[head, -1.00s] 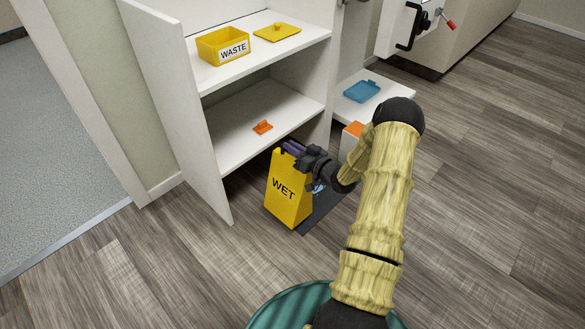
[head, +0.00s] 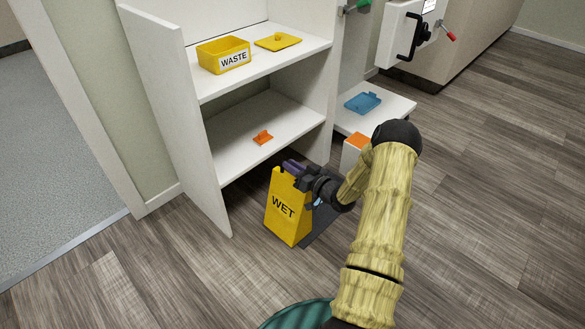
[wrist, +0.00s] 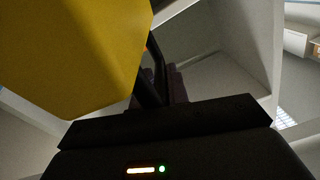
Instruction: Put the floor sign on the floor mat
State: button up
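The floor sign (head: 284,213) is a yellow, tapered, upright piece marked "WET". It stands in front of the open cabinet's lower right corner. My gripper (head: 293,168) is at its top edge, its purple fingers shut on the sign. In the wrist view the sign (wrist: 70,55) fills the upper left, beside the fingers. The dark grey floor mat (head: 319,232) shows to the right of the sign and below my gripper; the sign and arm hide the rest. I cannot tell whether the sign's base touches the mat or the floor.
The white cabinet's open door (head: 178,125) stands left of the sign. Its shelves hold a yellow WASTE bin (head: 223,55), a yellow lid (head: 278,42) and an orange clip (head: 263,137). A blue tray (head: 362,102) lies right on a low white surface. The wooden floor (head: 480,180) at right is clear.

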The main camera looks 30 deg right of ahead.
jog(key=o, duration=0.3)
jog(key=shift+f, duration=0.1)
jog(key=shift+s, duration=0.1)
jog(key=shift+s+d+p, duration=0.15)
jog(key=shift+s+p, duration=0.1)
jog(key=shift+p, duration=0.1)
jog(key=p+v, duration=0.6)
jog(key=v, duration=0.5)
jog(key=shift+s, duration=0.2)
